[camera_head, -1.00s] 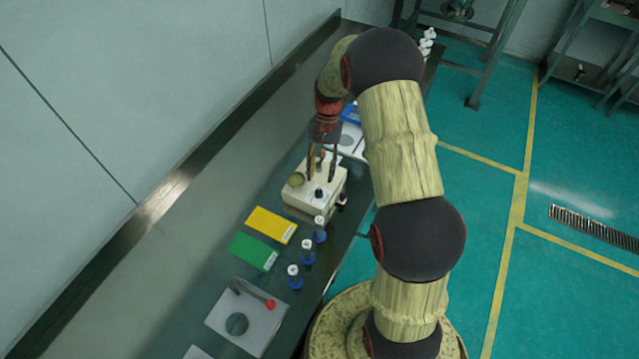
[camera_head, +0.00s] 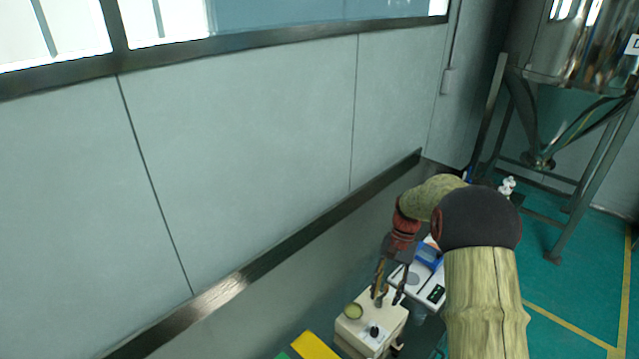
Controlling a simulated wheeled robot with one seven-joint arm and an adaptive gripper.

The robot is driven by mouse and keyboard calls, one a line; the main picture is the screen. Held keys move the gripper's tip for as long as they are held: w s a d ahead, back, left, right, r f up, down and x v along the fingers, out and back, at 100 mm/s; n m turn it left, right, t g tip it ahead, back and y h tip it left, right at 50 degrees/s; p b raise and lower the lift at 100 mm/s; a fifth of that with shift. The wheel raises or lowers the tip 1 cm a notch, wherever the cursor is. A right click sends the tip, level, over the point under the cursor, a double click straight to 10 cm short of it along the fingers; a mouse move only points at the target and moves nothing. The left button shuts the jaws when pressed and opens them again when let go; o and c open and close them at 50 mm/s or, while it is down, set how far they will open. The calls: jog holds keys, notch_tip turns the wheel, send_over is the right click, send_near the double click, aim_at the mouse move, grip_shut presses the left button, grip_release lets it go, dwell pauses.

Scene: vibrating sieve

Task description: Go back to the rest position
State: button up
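My gripper (camera_head: 388,287) points down over the back of a cream-coloured box-shaped machine (camera_head: 352,343), probably the vibrating sieve. Its two dark fingers are apart, with a small post (camera_head: 382,297) on the machine top showing between them. I cannot tell whether the fingers touch it. The machine has a round greenish piece (camera_head: 353,311) on its top left and a black knob (camera_head: 374,331) on its front. My arm comes in from the lower right and hides part of the bench.
A white device (camera_head: 433,293) with a small display stands right behind the machine, with a blue item (camera_head: 429,256) on it. A yellow item (camera_head: 312,346) lies at the bottom edge. The wall (camera_head: 250,180) borders the bench. A steel hopper (camera_head: 570,60) stands at the far right.

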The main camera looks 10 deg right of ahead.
jog(key=s+a+r+n+t+h+b, duration=0.1)
jog(key=s+a+r+n+t+b, duration=0.1)
jog(key=s, duration=0.6)
jog(key=s+a+r+n+t+h+b, duration=0.1)
jog(key=s+a+r+n+t+b, duration=0.2)
jog(key=s+a+b, duration=0.4)
jog(key=s+a+r+n+t+h+b, duration=0.1)
jog(key=s+a+r+n+t+b, duration=0.2)
jog(key=s+r, duration=0.3)
jog(key=shift+s+a+t+b, duration=0.6)
jog(key=shift+s+a, duration=0.25)
jog(key=shift+s, duration=1.35)
